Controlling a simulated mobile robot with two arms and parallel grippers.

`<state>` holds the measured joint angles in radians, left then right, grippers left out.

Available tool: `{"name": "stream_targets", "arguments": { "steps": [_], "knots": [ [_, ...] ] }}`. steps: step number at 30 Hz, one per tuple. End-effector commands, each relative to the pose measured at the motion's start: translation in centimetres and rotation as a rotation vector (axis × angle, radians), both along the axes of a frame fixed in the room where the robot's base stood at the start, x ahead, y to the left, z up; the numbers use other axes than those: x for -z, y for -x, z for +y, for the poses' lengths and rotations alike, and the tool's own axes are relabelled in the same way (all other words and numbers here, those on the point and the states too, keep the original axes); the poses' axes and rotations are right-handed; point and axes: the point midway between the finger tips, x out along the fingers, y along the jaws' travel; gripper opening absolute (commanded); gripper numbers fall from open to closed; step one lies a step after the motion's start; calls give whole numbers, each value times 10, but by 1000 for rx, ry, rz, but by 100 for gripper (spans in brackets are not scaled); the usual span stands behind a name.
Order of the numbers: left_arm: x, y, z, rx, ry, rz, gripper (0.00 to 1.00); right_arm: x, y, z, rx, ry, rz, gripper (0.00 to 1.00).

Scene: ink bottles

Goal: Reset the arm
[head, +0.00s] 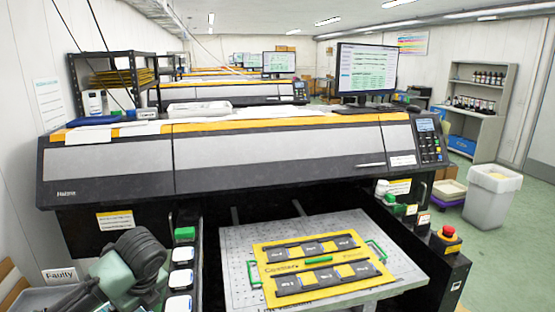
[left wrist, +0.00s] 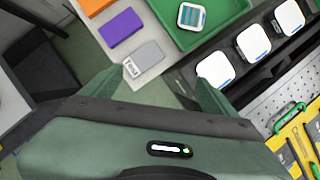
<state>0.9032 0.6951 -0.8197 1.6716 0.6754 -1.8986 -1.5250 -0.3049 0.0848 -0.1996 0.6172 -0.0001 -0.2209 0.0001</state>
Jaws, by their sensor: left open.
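My left arm (head: 128,262) is at the lower left of the head view, beside a black rack. In the left wrist view, my left gripper (left wrist: 157,86) has its two green fingers spread apart with nothing held between them. A grey box with a white label (left wrist: 145,60) lies on a pale surface beyond the fingers. White-capped ink bottles stand in a row in the black rack, one of them (left wrist: 252,43) right of the fingers; they also show in the head view (head: 181,280). My right gripper is in neither view.
A green tray (left wrist: 222,30) holds one white item. A purple box (left wrist: 120,27) lies near an orange one (left wrist: 92,5). A yellow plate (head: 264,250) with black holders lies on the perforated platen (head: 232,262) of the wide printer (head: 270,155). A red stop button (head: 448,233) is at right.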

Motion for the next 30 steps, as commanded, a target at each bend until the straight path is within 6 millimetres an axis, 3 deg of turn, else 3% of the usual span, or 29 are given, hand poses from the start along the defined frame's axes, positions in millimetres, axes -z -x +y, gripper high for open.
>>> {"name": "stream_targets", "arguments": {
  "steps": [10, 17, 20, 25, 30],
  "knots": [
    [41, 22, -43, -75, 100, -46, 89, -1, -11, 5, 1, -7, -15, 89],
    [79, 54, -87, -207, 232, -94, 89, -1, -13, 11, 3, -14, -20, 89],
    [98, 77, -109, -308, 318, -116, 89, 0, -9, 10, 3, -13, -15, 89],
    [128, 134, -149, -619, 517, -156, 89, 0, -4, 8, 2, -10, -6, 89],
    [142, 191, -159, -1031, 671, -202, 89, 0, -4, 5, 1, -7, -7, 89]
  ]
}}
